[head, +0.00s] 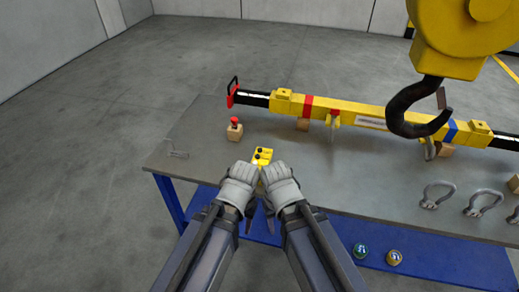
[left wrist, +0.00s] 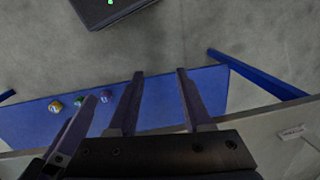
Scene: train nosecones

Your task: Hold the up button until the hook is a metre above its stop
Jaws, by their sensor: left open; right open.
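A yellow control box (head: 263,155) with dark round buttons shows just beyond my two grippers, its near part hidden by them; I cannot read which button is up. My left gripper (head: 240,185) and right gripper (head: 278,185) are side by side at the box's near end, both open. I cannot tell whether either touches it. The left gripper's spread, empty fingers show in the left wrist view (left wrist: 160,78). The dark hook (head: 417,115) hangs under a yellow hook block (head: 460,40) at the upper right, in front of the beam. Its stop is not identifiable.
A yellow lifting beam (head: 350,112) with red and blue bands lies along the grey table (head: 320,175). A red knob on a wooden block (head: 235,130) stands left. Several shackles (head: 437,195) lie right. Small round things (head: 360,250) sit on the blue lower shelf (head: 430,270).

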